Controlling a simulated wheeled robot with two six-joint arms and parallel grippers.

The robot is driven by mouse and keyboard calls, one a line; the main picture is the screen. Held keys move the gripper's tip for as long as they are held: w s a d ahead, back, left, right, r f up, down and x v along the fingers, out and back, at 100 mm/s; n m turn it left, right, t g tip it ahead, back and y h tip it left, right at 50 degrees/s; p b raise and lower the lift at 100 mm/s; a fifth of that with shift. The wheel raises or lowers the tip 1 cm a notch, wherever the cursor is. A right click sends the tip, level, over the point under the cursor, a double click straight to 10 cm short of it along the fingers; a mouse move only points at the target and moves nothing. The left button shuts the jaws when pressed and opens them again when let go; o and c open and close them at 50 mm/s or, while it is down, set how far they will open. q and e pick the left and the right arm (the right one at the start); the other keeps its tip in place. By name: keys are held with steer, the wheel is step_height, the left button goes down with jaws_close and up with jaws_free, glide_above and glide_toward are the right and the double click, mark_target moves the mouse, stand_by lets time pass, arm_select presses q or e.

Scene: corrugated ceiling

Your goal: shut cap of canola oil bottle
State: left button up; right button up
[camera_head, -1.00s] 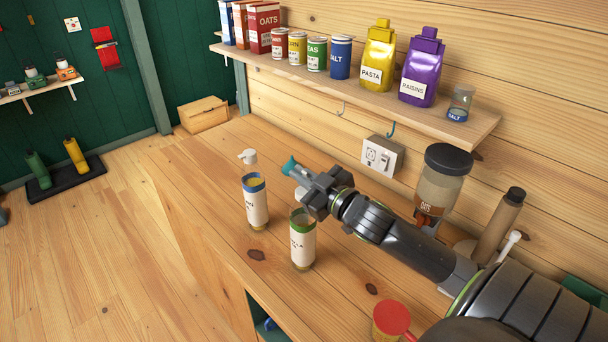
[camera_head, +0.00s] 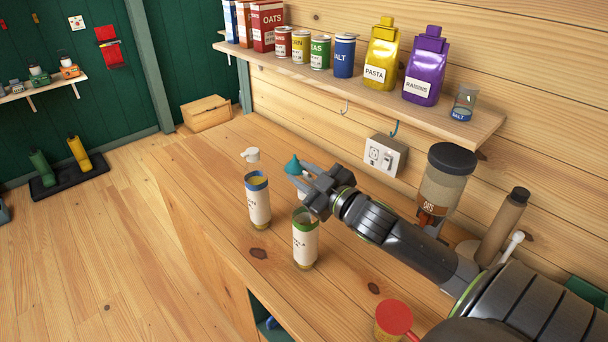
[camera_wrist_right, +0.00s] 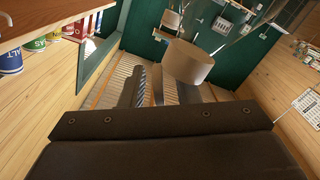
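The canola oil bottle appears to be the green-rimmed one (camera_head: 305,240), standing on the wooden counter; its label is only partly legible. A blue-rimmed bottle (camera_head: 258,203) stands to its left. A white spouted cap (camera_head: 251,155) is behind the blue-rimmed bottle. My right gripper (camera_head: 300,178) is above and behind the green-rimmed bottle, pointing left. A teal cone (camera_head: 293,165) shows at its fingertips; I cannot tell whether it is gripped. In the right wrist view, a beige rounded piece (camera_wrist_right: 187,62) lies beyond the fingers (camera_wrist_right: 150,88). My left gripper is out of view.
A shelf (camera_head: 478,118) with boxes, cans and bags runs along the wall. An oats jar (camera_head: 447,180), a brown bottle (camera_head: 503,225) and a red-lidded jar (camera_head: 393,319) stand near my right arm. The counter left of the bottles is clear.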

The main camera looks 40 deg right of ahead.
steer(key=s+d+p, duration=0.1)
steer(key=s, duration=1.6)
steer(key=shift+s+d+p, duration=0.15)
steer(key=shift+d+p, duration=0.05)
steer(key=shift+p, duration=0.2)
stand_by(0.4)
